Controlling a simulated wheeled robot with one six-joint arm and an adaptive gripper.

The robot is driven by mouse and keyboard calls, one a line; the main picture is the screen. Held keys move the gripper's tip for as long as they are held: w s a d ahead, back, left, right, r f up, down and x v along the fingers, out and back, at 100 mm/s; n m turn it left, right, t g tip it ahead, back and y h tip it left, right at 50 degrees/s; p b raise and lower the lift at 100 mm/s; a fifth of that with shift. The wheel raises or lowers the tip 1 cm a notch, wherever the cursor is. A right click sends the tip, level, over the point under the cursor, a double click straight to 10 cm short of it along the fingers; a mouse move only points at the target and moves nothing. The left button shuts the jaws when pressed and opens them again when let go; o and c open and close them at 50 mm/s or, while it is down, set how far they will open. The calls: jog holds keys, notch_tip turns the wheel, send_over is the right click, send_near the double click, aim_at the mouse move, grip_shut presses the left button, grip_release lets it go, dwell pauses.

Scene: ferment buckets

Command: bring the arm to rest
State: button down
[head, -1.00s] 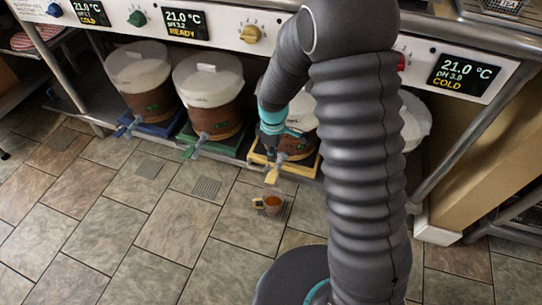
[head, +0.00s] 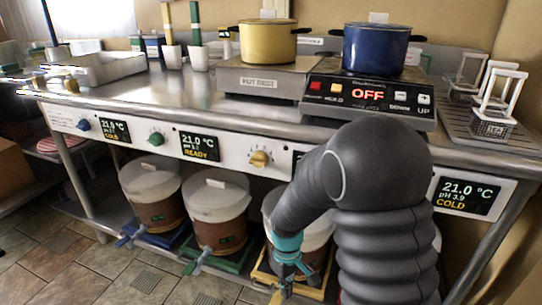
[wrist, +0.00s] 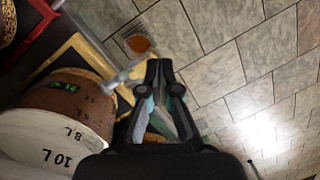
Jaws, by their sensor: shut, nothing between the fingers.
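My gripper (head: 286,284) is low in front of the bucket on the yellow tray, at the bottom of the head view. In the wrist view the gripper (wrist: 160,64) has its fingers together and empty. My arm stands raised on the right of the head view and bends down to the left, under the counter's front edge. The third bucket (head: 318,226) is partly hidden behind my arm. It also shows close on the left of the wrist view (wrist: 72,92), with its pale tap (wrist: 124,76) just beside the fingers.
Two more lidded buckets stand left, one on a blue tray (head: 166,240) and one on a green tray (head: 216,262). A counter (head: 160,106) overhangs them, bearing a yellow pot (head: 267,44) and a blue pot (head: 375,50). A cup of amber liquid (wrist: 138,44) is on the tiled floor.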

jog(key=s+d+r+m+t, duration=0.2)
jog(key=s+d+r, duration=0.2)
jog(key=r, duration=0.4)
jog(key=s+d+r+m+t, duration=0.3)
jog(key=s+r, duration=0.3)
jog(key=r, duration=0.3)
jog(key=s+d+r+m+t, duration=0.2)
jog(key=s+d+r+m, duration=0.1)
jog(key=r, duration=0.5)
jog(key=s+d, duration=0.1)
jog(key=s, duration=0.1)
jog(key=shift+s+d+r, duration=0.3)
jog(key=shift+s, duration=0.05)
